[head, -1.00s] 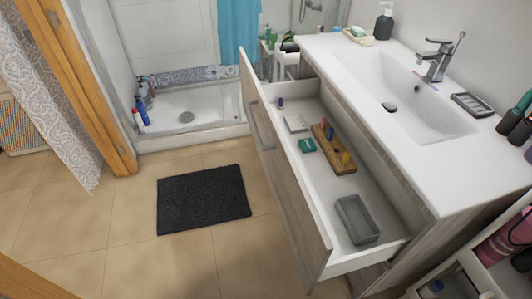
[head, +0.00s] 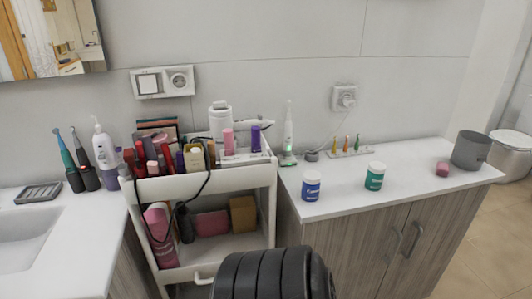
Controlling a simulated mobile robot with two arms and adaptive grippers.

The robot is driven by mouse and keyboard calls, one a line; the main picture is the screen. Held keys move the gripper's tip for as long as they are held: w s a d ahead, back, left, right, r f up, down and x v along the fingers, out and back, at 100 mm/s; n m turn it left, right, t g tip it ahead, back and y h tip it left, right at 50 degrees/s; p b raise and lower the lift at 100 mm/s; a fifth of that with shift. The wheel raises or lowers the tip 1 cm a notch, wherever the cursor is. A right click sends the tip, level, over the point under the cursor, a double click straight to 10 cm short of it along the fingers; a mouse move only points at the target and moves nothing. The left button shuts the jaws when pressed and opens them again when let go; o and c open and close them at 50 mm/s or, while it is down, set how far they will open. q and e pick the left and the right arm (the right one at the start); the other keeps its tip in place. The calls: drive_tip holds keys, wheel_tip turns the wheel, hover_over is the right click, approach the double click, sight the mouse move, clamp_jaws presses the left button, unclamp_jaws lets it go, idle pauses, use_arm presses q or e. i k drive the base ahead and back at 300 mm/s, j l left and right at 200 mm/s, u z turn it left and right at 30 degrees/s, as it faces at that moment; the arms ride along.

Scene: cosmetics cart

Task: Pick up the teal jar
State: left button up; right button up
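Neither of my grippers is in view. A dark ribbed form at the bottom centre hides part of the cabinet front and the cart's lower end.
A white cart (head: 200,181) crowded with cosmetics stands left of the cabinet. Behind the jars are an electric toothbrush (head: 288,135) and a rack of small brush heads (head: 350,153). A pink block (head: 442,169) and grey bin (head: 471,150) stand at the right. The sink counter (head: 75,220) is left.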

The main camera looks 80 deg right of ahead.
sight(377, 171)
drive_tip(key=z, duration=3.45)
